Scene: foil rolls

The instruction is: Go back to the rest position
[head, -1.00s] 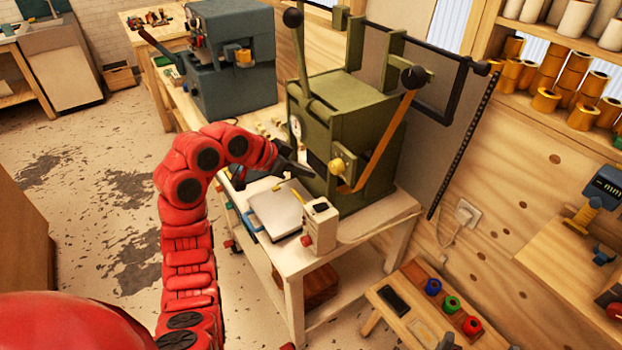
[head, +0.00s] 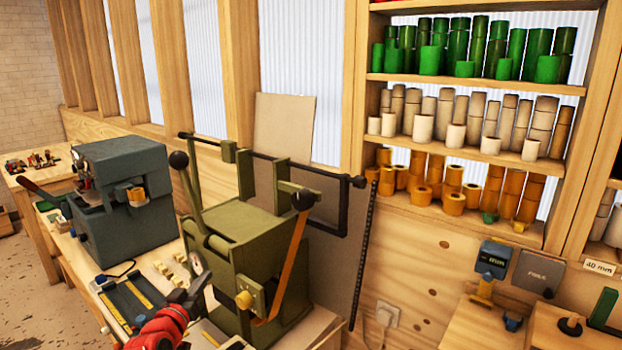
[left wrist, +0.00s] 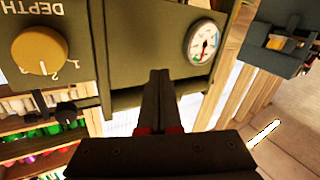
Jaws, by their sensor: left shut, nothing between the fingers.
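My left gripper (head: 197,287) shows at the bottom of the head view, at the end of my red arm, close to the front of the olive-green machine (head: 245,255). In the left wrist view its two dark fingers (left wrist: 156,98) are together, with nothing between them. They point toward the machine's front panel, which has a yellow depth knob (left wrist: 40,50) and a round gauge (left wrist: 204,42). I cannot tell whether the fingertips touch the panel. My right gripper is not in view.
A blue-grey machine (head: 125,200) stands left of the green one on the bench. The green machine's long levers and black frame rise around it. Shelves (head: 470,85) of green, cream and orange rolls are on the wall at right. A small device (head: 490,262) sits below them.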

